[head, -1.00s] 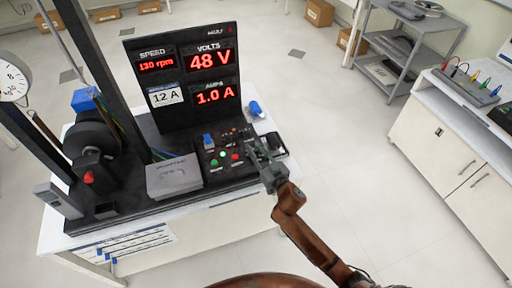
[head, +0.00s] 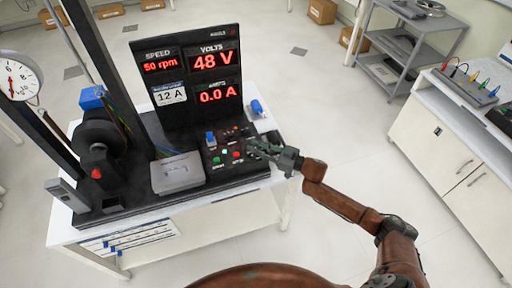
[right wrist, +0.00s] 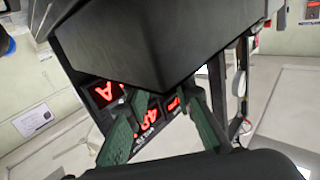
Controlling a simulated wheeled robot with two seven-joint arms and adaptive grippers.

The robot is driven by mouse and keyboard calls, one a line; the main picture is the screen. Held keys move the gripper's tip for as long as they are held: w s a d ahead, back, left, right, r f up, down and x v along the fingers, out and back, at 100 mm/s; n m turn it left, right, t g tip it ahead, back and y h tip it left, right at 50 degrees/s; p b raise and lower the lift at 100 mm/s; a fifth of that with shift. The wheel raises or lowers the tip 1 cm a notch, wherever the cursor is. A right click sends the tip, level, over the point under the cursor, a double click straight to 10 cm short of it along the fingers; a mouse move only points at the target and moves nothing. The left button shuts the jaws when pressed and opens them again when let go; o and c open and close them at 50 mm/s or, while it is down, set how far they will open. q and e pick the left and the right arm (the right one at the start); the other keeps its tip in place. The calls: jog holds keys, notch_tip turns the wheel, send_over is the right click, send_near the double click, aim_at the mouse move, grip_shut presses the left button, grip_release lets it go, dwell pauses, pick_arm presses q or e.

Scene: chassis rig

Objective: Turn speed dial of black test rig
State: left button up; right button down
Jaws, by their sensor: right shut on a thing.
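The black test rig (head: 130,205) stands on a white table, with its display panel (head: 193,122) upright at the back. The panel reads 50 rpm, 48 V and 0.0 A. My right gripper (head: 255,148) is at the right end of the rig's control panel (head: 222,162), shut on what appears to be the speed dial, which it hides. In the right wrist view the green fingers (right wrist: 163,128) stand apart, with red digits of the display behind them. A dark block fills the upper middle there. My left gripper is not in view.
A grey box (head: 178,174) lies on the rig left of the control buttons. A blue object (head: 257,107) is on the table behind the gripper. A round gauge (head: 18,76) stands at the far left. The floor right of the table is clear up to a white cabinet (head: 435,135).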

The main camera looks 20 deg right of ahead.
dwell(0.4)
jog(key=c, duration=1.6)
grip_release()
jog(key=v, duration=1.2)
